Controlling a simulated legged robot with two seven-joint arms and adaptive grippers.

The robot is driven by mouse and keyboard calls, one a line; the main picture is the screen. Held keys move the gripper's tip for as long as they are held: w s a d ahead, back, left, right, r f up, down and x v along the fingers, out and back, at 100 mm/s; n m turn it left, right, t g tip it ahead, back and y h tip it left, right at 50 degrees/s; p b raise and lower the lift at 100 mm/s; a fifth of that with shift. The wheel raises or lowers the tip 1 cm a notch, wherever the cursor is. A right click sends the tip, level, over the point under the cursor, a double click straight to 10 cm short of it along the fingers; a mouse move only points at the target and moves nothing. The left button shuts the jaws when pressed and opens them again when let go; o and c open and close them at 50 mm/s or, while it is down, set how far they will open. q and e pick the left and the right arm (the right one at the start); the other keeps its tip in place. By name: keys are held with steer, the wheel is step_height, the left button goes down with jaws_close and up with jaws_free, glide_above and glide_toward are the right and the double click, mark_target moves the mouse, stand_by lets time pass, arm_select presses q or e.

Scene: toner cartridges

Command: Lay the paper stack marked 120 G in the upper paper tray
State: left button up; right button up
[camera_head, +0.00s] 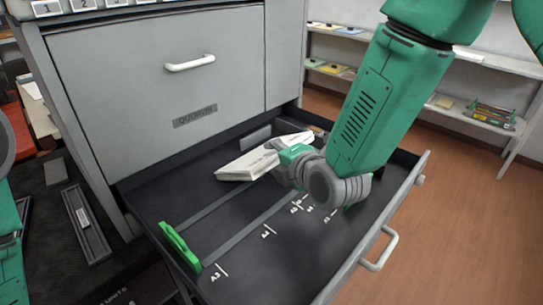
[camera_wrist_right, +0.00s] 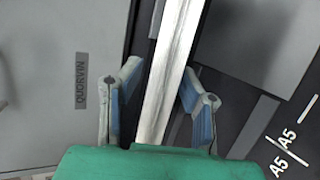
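A white paper stack (camera_head: 262,158) lies at the back of the pulled-out dark paper tray (camera_head: 300,255), slanting up to the right; I cannot read a mark on it. My right gripper (camera_head: 285,160) is at its right part, reaching down over the tray. In the right wrist view the stack (camera_wrist_right: 168,75) shows as a long narrow white strip between the spread fingers of my right gripper (camera_wrist_right: 160,103). A gap shows on each side, so the fingers look open around it. My left gripper is not clearly in view; only green arm parts show at the left edge.
A closed grey drawer front (camera_head: 150,80) with a white handle (camera_head: 190,63) rises behind the tray. A green paper guide (camera_head: 180,246) stands at the tray's left. The tray's front part, with size marks, is bare. Shelves (camera_head: 490,115) stand at the right.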

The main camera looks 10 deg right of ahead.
steer(key=shift+o, duration=0.4)
steer(key=shift+d, duration=0.45)
steer(key=shift+s+a, duration=0.1)
steer(key=shift+a, duration=0.15)
steer(key=shift+s+a+r, duration=0.1)
steer(key=shift+s+a, duration=0.05)
steer(key=shift+s, duration=0.05)
steer(key=shift+s+a+r+p, duration=0.1)
steer(key=shift+s+r+p, duration=0.15)
steer(key=shift+s+p, duration=0.15)
steer(key=shift+s+d+r+p, duration=0.2)
steer(key=shift+s+d, duration=0.2)
steer(key=shift+s, duration=0.1)
steer(key=shift+s+d+r+p, duration=0.15)
steer(key=shift+s+d, duration=0.25)
steer(key=shift+s, duration=0.05)
steer(key=shift+s+d+r, duration=0.1)
steer(key=shift+s+r, duration=0.05)
steer(key=shift+s, duration=0.3)
arm_select(q)
step_height(320, 180, up, 2)
steer(key=shift+d+r+p, duration=0.1)
steer(key=shift+p, duration=0.2)
arm_select(e)
steer(key=shift+s+r, duration=0.25)
steer(key=shift+s, duration=0.35)
arm_select(q)
steer(key=shift+d, duration=0.15)
